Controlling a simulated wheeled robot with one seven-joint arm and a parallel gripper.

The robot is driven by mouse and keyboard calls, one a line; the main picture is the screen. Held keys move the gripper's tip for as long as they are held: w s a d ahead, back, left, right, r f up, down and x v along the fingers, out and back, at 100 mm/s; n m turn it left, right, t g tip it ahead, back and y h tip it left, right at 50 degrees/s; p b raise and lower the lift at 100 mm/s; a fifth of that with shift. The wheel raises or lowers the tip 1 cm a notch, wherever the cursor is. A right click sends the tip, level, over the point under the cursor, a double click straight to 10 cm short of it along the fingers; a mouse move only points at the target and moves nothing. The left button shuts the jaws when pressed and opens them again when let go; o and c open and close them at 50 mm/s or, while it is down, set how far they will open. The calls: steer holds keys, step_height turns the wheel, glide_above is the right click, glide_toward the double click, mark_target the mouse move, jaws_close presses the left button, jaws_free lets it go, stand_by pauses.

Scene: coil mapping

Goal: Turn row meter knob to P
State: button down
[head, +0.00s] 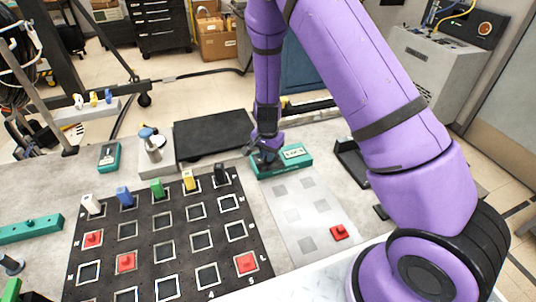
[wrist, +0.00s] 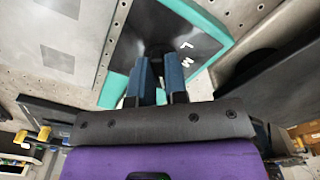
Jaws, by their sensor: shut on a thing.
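A teal meter box (head: 294,153) stands at the back of the table, right of the black slab. It also shows in the wrist view (wrist: 122,78), where its dark face carries white letters, among them what look like L and M. My gripper (head: 264,158) reaches down onto the left part of this box. In the wrist view its two blue-grey fingers (wrist: 160,92) point at the dark face and are closed on the knob. The knob is hidden by the fingers, so I cannot tell which letter it points at.
A black grid board (head: 180,262) with red blocks and several coloured pegs fills the front left. A pale panel (head: 312,222) with a red block (head: 340,232) lies below the meter. A black slab (head: 213,133), a smaller teal device (head: 109,156) and a black tray (head: 352,160) stand nearby.

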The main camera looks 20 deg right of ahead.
steer(key=shift+a+m, duration=0.1)
steer(key=shift+m, duration=1)
steer(key=c, duration=1.1)
jaws_free()
steer(key=shift+c, duration=0.2)
step_height(320, 180, up, 11)
